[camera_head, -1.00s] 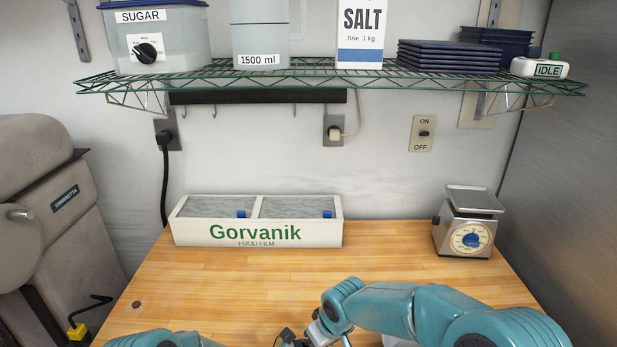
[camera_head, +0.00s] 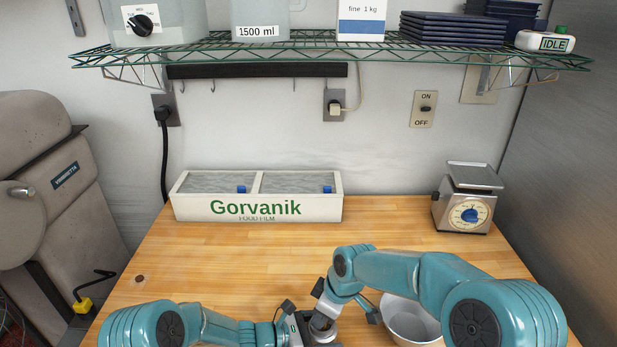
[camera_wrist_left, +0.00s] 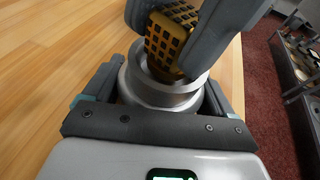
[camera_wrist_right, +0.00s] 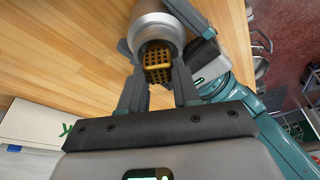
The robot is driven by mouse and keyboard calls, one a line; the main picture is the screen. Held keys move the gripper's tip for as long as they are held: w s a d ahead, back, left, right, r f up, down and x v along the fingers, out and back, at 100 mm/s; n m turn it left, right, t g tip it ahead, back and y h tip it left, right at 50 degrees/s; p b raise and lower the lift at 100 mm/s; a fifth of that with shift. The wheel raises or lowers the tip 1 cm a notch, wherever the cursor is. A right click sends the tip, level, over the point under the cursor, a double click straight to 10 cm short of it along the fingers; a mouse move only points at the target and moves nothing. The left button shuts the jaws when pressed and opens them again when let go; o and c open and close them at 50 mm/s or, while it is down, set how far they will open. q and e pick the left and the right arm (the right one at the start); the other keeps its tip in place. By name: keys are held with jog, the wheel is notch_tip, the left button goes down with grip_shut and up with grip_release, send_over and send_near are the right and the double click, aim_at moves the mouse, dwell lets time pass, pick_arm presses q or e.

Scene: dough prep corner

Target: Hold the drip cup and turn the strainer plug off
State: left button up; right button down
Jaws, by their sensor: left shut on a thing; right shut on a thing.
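The drip cup (camera_wrist_left: 165,92) is a short silvery metal cup. My left gripper (camera_wrist_left: 158,88) is shut around its sides, low over the wooden table. The strainer plug (camera_wrist_left: 168,42) is a yellow-brown gridded piece at the cup's mouth. My right gripper (camera_wrist_right: 158,78) is shut on the plug, which also shows in the right wrist view (camera_wrist_right: 158,66) against the cup (camera_wrist_right: 157,32). Whether the plug is still seated in the cup cannot be told. In the head view both grippers meet at the bottom centre, and the arms and fingers hide most of the cup and plug.
A metal bowl (camera_head: 412,322) stands beside my right arm, partly hidden by it. A white Gorvanik film box (camera_head: 190,208) stands at the table's back, and a kitchen scale (camera_head: 468,198) at the back right. A wire shelf (camera_head: 330,68) hangs above. The table's middle (camera_head: 240,260) is clear.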

jog(key=n, duration=0.3)
jog(key=shift+g, duration=0.4)
jog(key=c, duration=0.8)
grip_release()
jog(key=shift+o, duration=0.3)
jog(key=v, duration=0.6)
jog(key=shift+d, duration=0.1)
